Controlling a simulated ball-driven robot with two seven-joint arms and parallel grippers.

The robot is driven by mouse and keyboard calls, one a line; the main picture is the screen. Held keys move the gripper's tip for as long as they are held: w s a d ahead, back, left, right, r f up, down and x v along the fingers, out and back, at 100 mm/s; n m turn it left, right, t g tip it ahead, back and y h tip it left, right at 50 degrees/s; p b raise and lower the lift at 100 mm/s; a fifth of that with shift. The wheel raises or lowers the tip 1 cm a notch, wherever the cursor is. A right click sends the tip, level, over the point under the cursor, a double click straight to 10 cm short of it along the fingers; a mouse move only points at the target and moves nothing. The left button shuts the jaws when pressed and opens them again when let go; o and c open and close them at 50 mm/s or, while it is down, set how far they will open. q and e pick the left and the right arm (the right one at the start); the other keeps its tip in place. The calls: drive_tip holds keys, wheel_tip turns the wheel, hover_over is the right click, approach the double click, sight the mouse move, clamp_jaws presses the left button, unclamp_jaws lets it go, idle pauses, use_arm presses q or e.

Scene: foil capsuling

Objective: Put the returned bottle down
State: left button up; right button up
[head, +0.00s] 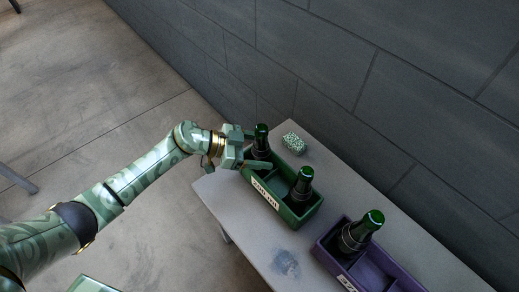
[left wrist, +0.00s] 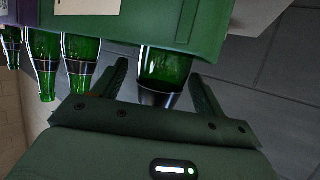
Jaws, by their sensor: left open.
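A dark green bottle (head: 261,138) stands in the far left end of the green crate (head: 271,200) on the table. My left gripper (head: 256,150) is at this bottle, with its fingers open on either side of it. In the left wrist view the same bottle (left wrist: 165,68) shows between the spread fingers (left wrist: 158,75), with gaps at both sides, and the green crate (left wrist: 190,22) is behind it. A second green bottle (head: 302,184) stands in the near right part of the green crate. My right gripper is not in view.
A purple crate (head: 322,255) with a green bottle (head: 364,229) stands to the right on the grey table (head: 255,236). A small speckled green block (head: 293,143) lies behind the green crate. A grey wall (head: 330,70) runs close behind the table.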

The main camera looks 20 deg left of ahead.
use_arm(q)
drive_tip(key=r+p+v, duration=0.1)
drive_tip(key=p+v, duration=0.3)
drive_tip(key=v, duration=0.8)
drive_tip(key=shift+p, duration=0.35)
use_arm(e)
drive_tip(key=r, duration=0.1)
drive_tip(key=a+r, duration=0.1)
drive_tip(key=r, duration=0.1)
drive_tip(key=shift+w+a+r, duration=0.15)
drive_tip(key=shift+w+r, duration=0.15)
use_arm(q)
drive_tip(key=shift+w, duration=0.1)
